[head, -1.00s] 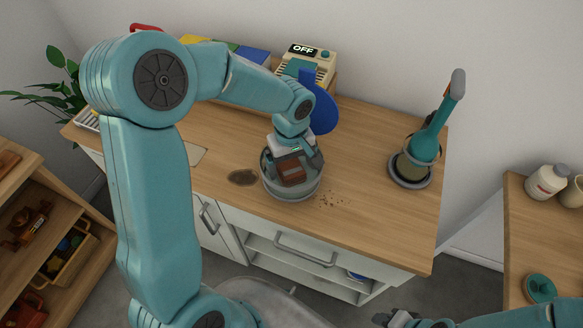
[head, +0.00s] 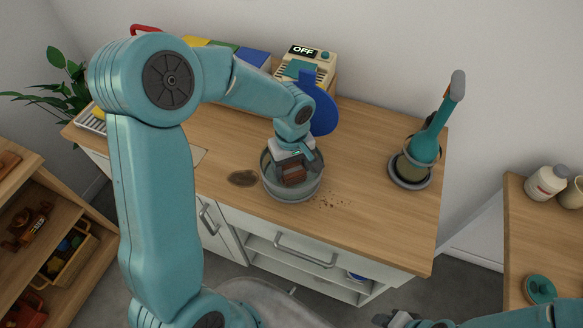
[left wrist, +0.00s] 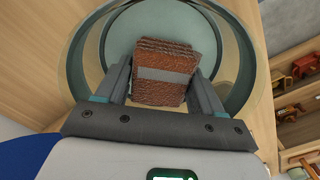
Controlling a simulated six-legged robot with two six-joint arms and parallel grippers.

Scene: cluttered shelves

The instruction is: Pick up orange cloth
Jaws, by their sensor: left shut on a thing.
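A rust-brown, ridged, folded bundle with a grey band (left wrist: 165,70), which I take to be the orange cloth, sits inside a round grey-green pot (head: 271,186) on the wooden counter. It also shows in the head view (head: 292,173). My left gripper (head: 293,168) reaches down into the pot and is shut on the bundle, one finger on each side in the left wrist view (left wrist: 160,85). The bundle is still within the pot's rim; whether it touches the bottom is hidden. My right gripper (head: 385,318) shows only partly at the bottom edge, its fingers unclear.
A dark stain (head: 242,178) and crumbs (head: 333,200) lie beside the pot. A teal-handled tool stands in a holder (head: 410,170) to the right. A beige device marked OFF (head: 305,65) is behind. Side shelves (head: 60,215) stand at left; a table (head: 530,225) at right.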

